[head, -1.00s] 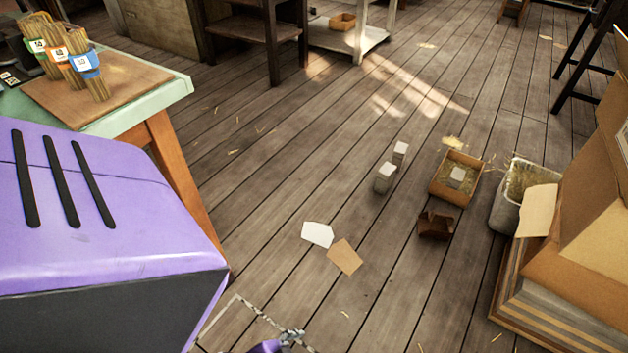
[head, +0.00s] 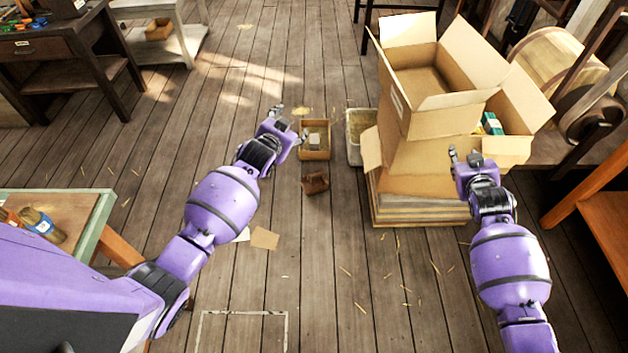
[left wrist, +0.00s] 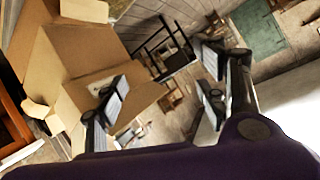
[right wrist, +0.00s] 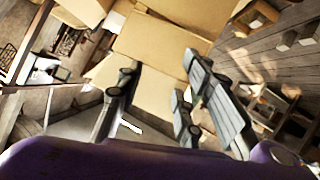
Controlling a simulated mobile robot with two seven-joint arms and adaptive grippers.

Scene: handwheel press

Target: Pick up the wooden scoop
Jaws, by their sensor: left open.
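I cannot make out a wooden scoop in any view. My left gripper (head: 288,122) is in the head view, held in the air left of the small wooden box; its fingers are apart and empty in the left wrist view (left wrist: 163,92). My right gripper (head: 466,158) is in front of the stacked cardboard boxes in the head view; its fingers are apart with nothing between them in the right wrist view (right wrist: 157,92). A small dark brown object (head: 315,182) lies on the floor, too small to identify.
Open cardboard boxes (head: 418,160) stand stacked at the centre right. A small wooden box (head: 315,155) and a grey bin (head: 354,150) stand on the floor beside them. A green-edged table (head: 98,222) is at the left, a wooden bench (head: 600,215) at the right.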

